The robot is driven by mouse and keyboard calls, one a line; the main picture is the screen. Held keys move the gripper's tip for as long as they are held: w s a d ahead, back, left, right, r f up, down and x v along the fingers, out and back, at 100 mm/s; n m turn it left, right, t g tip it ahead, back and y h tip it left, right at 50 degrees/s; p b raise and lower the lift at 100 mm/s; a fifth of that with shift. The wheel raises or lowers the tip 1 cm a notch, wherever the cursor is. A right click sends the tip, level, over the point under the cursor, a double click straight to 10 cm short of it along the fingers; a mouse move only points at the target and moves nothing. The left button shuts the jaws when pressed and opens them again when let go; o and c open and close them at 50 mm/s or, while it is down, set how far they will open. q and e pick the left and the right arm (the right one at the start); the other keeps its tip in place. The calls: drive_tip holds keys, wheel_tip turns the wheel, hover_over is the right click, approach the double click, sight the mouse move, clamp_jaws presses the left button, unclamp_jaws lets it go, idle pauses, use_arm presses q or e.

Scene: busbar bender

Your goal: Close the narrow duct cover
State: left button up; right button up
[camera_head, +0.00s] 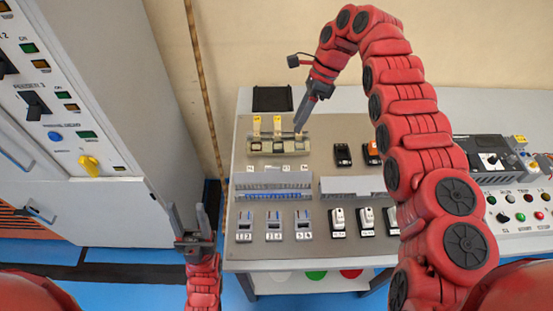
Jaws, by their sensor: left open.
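A slotted grey wiring duct (272,184) lies across the left half of the panel, with a blue strip showing along its front. A second grey duct (352,186) lies to its right with a flat, plain top; my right arm hides its right end. I cannot tell for certain which is the narrow duct or how its cover sits. My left gripper (190,222) is open and empty, left of the panel's front edge and apart from both ducts. My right gripper (304,114) points down beside the yellow-tagged block, behind the ducts; its jaw gap is not clear.
A block with yellow tags (277,143) stands behind the left duct. A grey cabinet (80,130) rises at left. A control box (515,200) stands at right, beyond my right arm.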

sight(273, 168)
drive_tip(key=p+x, duration=0.4)
drive_tip(key=x, duration=1)
drive_tip(key=shift+s+a+f, duration=0.1)
drive_tip(key=shift+a+f, duration=0.15)
drive_tip(key=shift+f, duration=0.1)
drive_tip(key=shift+a+f, duration=0.2)
drive_tip(key=shift+f, duration=0.3)
clamp_jaws()
